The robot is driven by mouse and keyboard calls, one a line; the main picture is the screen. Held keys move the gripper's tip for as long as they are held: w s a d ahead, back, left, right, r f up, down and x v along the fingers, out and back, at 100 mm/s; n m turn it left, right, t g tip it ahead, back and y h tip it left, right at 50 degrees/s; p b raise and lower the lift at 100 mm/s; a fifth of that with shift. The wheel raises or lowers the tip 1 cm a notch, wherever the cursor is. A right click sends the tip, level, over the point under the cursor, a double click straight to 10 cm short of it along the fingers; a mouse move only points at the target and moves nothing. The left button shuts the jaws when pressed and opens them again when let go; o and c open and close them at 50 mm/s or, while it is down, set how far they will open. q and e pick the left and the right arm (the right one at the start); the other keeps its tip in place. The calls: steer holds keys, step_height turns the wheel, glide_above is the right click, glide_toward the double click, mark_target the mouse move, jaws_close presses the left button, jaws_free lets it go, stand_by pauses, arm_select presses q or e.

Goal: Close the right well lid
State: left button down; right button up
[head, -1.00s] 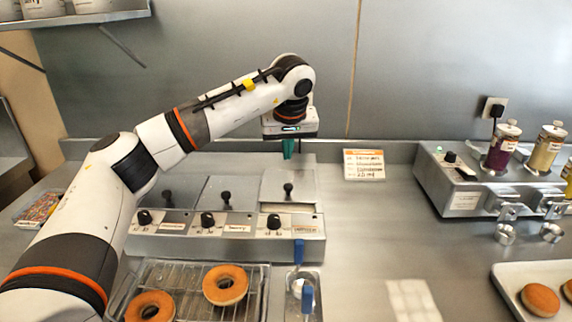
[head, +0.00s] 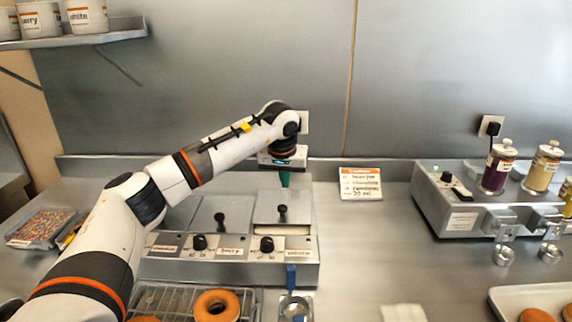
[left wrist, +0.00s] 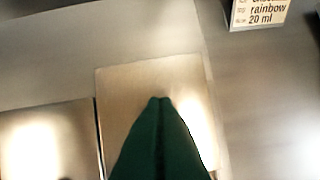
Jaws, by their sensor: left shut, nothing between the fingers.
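The right well lid (head: 268,208) is a grey metal plate with a black knob (head: 282,212) on the glaze warmer (head: 300,270). A pale strip shows along its front edge, so the well looks partly uncovered there. My left gripper (head: 284,181) is shut and empty, its green fingers pointing down at the lid's back edge, behind the knob. In the left wrist view the shut fingers (left wrist: 160,102) overlap the lid plate (left wrist: 122,90); I cannot tell whether they touch it. My right gripper is not in view.
The middle lid (head: 207,214) lies beside it, and my left arm hides the left part of the warmer. A recipe card (head: 360,184) stands to the right. A dispenser unit (head: 455,212) with jars is further right. Doughnuts (head: 216,305) lie on a rack in front.

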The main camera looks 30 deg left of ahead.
arm_select(q)
steer(key=shift+x, duration=1.2)
steer(key=shift+s+d+f+p, duration=0.1)
steer(key=shift+s+d+p, duration=0.1)
steer(key=shift+s+p, duration=0.1)
steer(key=s, duration=0.1)
steer(key=s+d, duration=0.1)
steer(key=s, duration=0.1)
steer(key=shift+f+p, duration=0.15)
steer(key=shift+p, duration=0.15)
steer(key=shift+d+f, duration=0.1)
steer(key=shift+s, duration=0.1)
